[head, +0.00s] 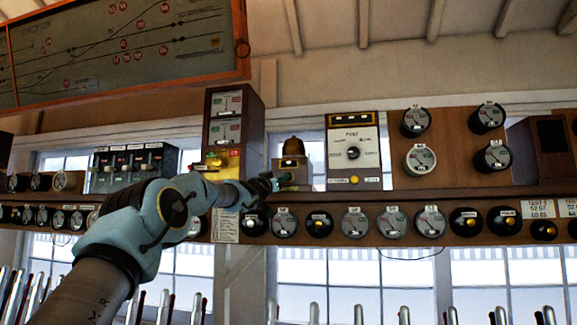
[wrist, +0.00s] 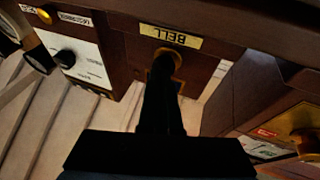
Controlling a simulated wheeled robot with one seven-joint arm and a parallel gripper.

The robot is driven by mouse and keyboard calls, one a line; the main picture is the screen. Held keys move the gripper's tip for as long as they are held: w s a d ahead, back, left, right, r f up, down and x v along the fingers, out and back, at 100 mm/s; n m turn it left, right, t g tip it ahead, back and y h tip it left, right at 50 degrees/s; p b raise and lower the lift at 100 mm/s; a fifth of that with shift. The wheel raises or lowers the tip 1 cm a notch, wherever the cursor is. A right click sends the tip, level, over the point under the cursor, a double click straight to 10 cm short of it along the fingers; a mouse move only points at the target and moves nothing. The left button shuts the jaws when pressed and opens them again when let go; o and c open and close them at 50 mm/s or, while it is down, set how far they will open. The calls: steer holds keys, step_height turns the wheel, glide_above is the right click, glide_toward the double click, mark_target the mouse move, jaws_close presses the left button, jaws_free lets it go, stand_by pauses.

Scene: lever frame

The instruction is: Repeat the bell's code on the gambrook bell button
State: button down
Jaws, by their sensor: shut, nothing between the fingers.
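A brass dome bell (head: 293,146) sits on a small wooden box (head: 303,171) on the shelf in the head view. In the wrist view, upside down, the box front has a yellow BELL label (wrist: 170,37). Below the label is a brass button (wrist: 172,60). My gripper (head: 275,182) is shut and empty in front of this box. Its black fingertips (wrist: 165,78) overlap the button's lower part in the wrist view and hide some of it. I cannot tell whether they touch it. No gambrook name is readable.
A tall wooden instrument (head: 235,105) with a yellow panel stands just left of the bell box. A white-faced box with a black knob (head: 353,153) stands to the right. Round dials line the shelf front (head: 355,222), and several levers (head: 313,313) stand below.

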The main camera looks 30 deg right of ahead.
steer(key=shift+s+a+b, duration=0.5)
steer(key=shift+s+b, duration=0.05)
steer(key=shift+b, duration=0.1)
steer(key=shift+w+d, duration=0.1)
stand_by(0.9)
stand_by(1.3)
